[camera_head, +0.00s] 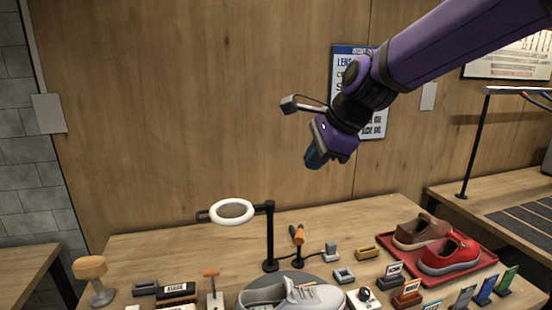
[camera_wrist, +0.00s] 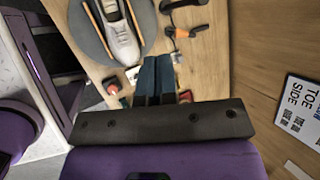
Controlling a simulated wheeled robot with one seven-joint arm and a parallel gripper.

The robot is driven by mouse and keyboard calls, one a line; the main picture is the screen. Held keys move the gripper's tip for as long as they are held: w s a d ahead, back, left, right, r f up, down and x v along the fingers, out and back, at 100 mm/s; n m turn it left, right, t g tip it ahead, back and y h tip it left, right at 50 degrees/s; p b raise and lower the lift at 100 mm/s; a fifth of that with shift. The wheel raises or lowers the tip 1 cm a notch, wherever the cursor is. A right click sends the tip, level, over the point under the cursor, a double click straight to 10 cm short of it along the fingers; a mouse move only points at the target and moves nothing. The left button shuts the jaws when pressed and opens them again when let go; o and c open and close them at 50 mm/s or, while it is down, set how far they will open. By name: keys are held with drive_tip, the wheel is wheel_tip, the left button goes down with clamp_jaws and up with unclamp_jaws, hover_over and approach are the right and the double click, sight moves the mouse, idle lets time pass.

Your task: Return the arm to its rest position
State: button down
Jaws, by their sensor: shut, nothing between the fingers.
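My purple arm reaches in from the upper right in the head view. My gripper (camera_head: 318,157) hangs in the air above the back of the workbench, in front of the wooden wall, with nothing under it close by. In the wrist view the two dark blue fingers of my gripper (camera_wrist: 158,70) lie side by side, shut and empty. A white-grey sneaker (camera_head: 290,296) rests on a round grey mat (camera_head: 322,280) at the front of the bench; the sneaker also shows in the wrist view (camera_wrist: 122,40), well below the fingers.
A ring lamp (camera_head: 232,211) on a black post (camera_head: 270,240) stands below and left of my gripper. A red tray (camera_head: 492,258) holds a brown shoe (camera_head: 420,232) and a red shoe (camera_head: 449,253). Several small labelled items line the bench front. A poster (camera_head: 372,125) hangs behind my wrist.

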drive_tip(key=s+d+n+t+h, duration=0.1)
drive_tip(key=s+d+n+h, duration=0.4)
drive_tip(key=s+d+n, duration=1)
drive_tip(key=s+d, duration=0.8)
drive_tip(key=shift+r, duration=0.15)
